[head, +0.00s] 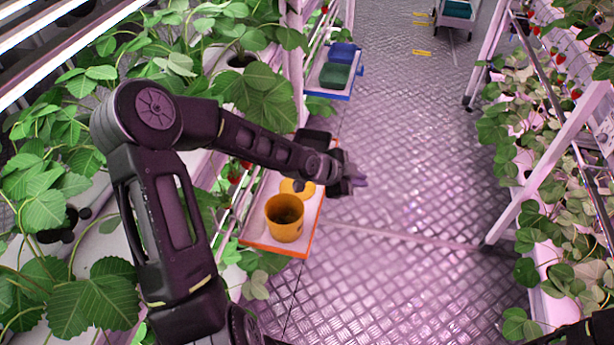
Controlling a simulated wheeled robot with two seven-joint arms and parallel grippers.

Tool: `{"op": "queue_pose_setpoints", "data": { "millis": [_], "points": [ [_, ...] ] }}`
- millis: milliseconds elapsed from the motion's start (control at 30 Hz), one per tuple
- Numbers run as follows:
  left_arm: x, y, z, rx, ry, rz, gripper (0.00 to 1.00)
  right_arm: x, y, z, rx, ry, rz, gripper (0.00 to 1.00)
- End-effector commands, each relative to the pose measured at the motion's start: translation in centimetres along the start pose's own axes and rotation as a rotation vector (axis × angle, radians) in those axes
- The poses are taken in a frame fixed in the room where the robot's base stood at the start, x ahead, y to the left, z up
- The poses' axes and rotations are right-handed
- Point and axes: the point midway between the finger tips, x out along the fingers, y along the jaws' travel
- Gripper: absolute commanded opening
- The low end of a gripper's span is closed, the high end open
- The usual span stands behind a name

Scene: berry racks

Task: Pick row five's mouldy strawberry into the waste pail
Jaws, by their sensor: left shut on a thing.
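An orange-yellow pail (285,220) stands upright and open on a white tray with an orange edge (273,249), left of the aisle. Its inside is dark, and I cannot make out what lies in it. My left gripper (358,178) is over the aisle, right of the pail and apart from it. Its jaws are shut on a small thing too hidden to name. I cannot pick out a mouldy strawberry. Some red berries (236,174) hang beside the tray, partly behind my arm. My right gripper is not in view.
Another yellow thing (297,187) sits behind the pail on the tray. A blue-edged tray (335,92) with a green tub (336,76) and a blue tub (342,53) is farther back. Leafy racks line both sides. The metal floor (420,190) between is clear; a cart (456,12) stands far off.

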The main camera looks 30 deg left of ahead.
Motion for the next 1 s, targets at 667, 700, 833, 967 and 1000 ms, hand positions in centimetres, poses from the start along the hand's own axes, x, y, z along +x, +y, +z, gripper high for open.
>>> {"op": "queue_pose_setpoints", "data": {
  "millis": [667, 700, 833, 967, 1000],
  "points": [
    [-13.0, 1.6, 3.2, 0.095, -0.311, 0.484, 0.00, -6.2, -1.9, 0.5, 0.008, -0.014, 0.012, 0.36],
    [-14.1, 1.7, 3.4, 0.100, -0.329, 0.506, 0.00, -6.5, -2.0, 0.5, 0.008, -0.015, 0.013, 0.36],
    [-16.4, 2.2, 3.9, 0.108, -0.367, 0.553, 0.00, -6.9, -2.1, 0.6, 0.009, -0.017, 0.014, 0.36],
    [-16.8, 2.5, 4.1, 0.110, -0.375, 0.564, 0.00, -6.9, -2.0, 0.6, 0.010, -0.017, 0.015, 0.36],
    [-16.8, 2.5, 4.1, 0.110, -0.375, 0.564, 0.00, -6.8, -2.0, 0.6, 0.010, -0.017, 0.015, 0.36]
  ]
}}
